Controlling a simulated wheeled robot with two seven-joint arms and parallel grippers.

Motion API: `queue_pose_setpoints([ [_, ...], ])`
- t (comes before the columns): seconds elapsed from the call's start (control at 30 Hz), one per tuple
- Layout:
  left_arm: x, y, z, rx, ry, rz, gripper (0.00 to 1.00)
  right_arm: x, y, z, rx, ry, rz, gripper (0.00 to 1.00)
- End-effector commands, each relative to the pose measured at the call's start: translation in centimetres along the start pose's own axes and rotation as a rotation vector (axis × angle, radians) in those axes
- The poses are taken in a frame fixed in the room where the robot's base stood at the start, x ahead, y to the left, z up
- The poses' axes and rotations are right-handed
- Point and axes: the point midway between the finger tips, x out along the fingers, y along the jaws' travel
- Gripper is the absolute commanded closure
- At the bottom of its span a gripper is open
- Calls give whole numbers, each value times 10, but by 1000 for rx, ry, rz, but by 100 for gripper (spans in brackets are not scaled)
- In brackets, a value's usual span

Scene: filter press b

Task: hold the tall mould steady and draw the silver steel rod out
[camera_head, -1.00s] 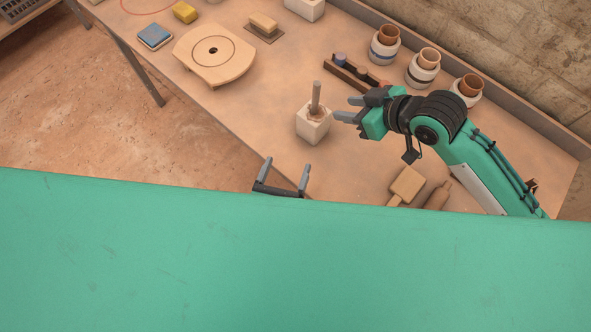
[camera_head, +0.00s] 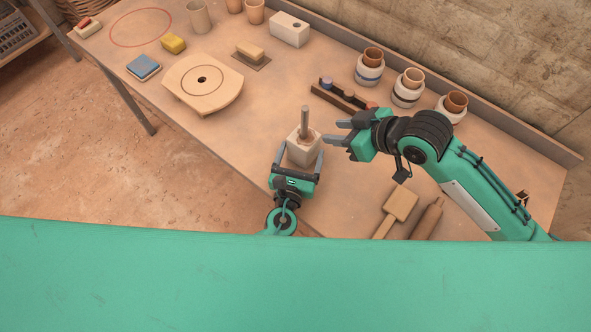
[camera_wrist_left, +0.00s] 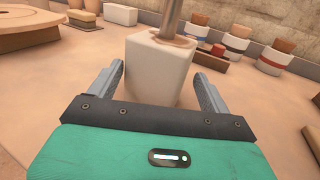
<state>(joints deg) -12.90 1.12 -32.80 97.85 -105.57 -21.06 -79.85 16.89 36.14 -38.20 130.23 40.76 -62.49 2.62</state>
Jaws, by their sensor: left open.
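The tall mould (camera_head: 302,153) is a pale, upright block near the table's front edge. The silver steel rod (camera_head: 304,121) stands upright in its top; both also show in the left wrist view, the mould (camera_wrist_left: 158,72) and the rod (camera_wrist_left: 172,16). My left gripper (camera_head: 298,161) is open, with its fingers on either side of the mould's near part. In the left wrist view gaps show between the fingers (camera_wrist_left: 160,84) and the block. My right gripper (camera_head: 333,132) is open and empty, just right of the mould and rod, apart from them.
A wooden mallet (camera_head: 399,206) and a rolling pin (camera_head: 428,219) lie to the right. A dark rack (camera_head: 343,97) and banded pots (camera_head: 408,88) stand behind. A round wooden board (camera_head: 203,84) lies to the left. Bare table lies between the board and the mould.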

Motion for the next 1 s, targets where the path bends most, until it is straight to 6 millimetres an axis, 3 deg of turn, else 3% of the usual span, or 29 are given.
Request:
queue_pose_setpoints([
  [0.2,16,0,0,-1,1,0,19,0,0,0,0,0,0,64],
  [0.5,18,0,0,-1,1,0,19,0,0,0,0,0,0,64],
  [0.8,18,0,0,-1,1,0,78,0,0,0,0,0,0,64],
  [0.87,18,0,0,-1,1,0,79,0,0,0,0,0,0,59],
  [1.0,18,0,0,-1,1,0,79,2,-2,-7,-2,2,-21,59],
])
